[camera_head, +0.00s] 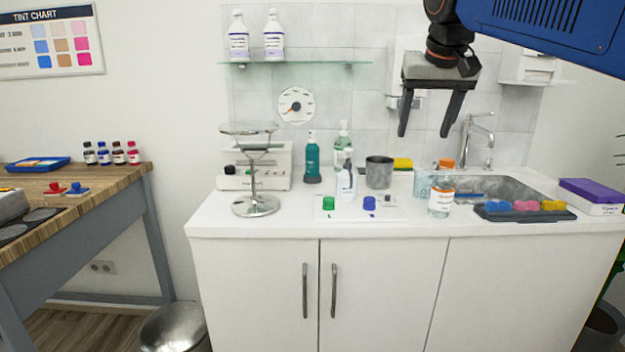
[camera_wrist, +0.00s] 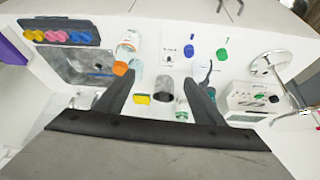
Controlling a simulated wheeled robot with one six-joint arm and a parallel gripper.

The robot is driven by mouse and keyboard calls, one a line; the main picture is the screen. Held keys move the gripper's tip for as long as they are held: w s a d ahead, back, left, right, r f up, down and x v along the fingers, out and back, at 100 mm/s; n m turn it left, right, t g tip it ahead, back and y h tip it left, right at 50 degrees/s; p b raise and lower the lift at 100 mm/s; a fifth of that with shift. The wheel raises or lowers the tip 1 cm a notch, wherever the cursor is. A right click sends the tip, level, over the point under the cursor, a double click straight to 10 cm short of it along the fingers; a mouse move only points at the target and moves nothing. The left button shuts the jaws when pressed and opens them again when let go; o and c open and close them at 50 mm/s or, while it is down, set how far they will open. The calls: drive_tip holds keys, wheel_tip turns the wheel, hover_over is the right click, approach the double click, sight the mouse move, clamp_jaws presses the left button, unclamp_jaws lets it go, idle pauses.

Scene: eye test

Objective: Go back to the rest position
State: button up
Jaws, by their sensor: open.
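My gripper (camera_head: 430,108) hangs at the upper right of the head view, above the counter and in front of the tiled wall. Its two dark fingers are apart with nothing between them. In the wrist view my gripper (camera_wrist: 158,95) looks down over the counter, with the fingers spread and empty. The white counter (camera_head: 290,222) lies below it, and the gripper touches nothing there. The wrist view shows a grey metal cup (camera_wrist: 181,113) and a yellow sponge (camera_wrist: 142,99) in line with the space between the fingers, farther off.
An orange-capped bottle (camera_head: 440,196), a metal cup (camera_head: 379,172) and pump bottles (camera_head: 312,158) stand on the counter. A sink (camera_head: 500,187) with a faucet (camera_head: 480,135) is at right. A metal stand (camera_head: 256,205) is at left. A glass shelf (camera_head: 295,64) holds two bottles.

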drive_tip(key=s+d+f, duration=0.1)
drive_tip(key=s+f, duration=0.8)
drive_tip(key=f, duration=0.3)
drive_tip(key=s+d+f, duration=0.2)
drive_tip(key=s+f, duration=0.7)
drive_tip(key=f, duration=0.3)
drive_tip(key=s+d+f+n, duration=0.1)
drive_tip(key=s+d+f, duration=0.1)
drive_tip(key=s+f, duration=0.7)
wheel_tip(320, 180, down, 3)
drive_tip(key=shift+s+d+f+g+y, duration=0.1)
drive_tip(key=shift+s+d+g+y, duration=0.1)
drive_tip(key=shift+g+y, duration=0.15)
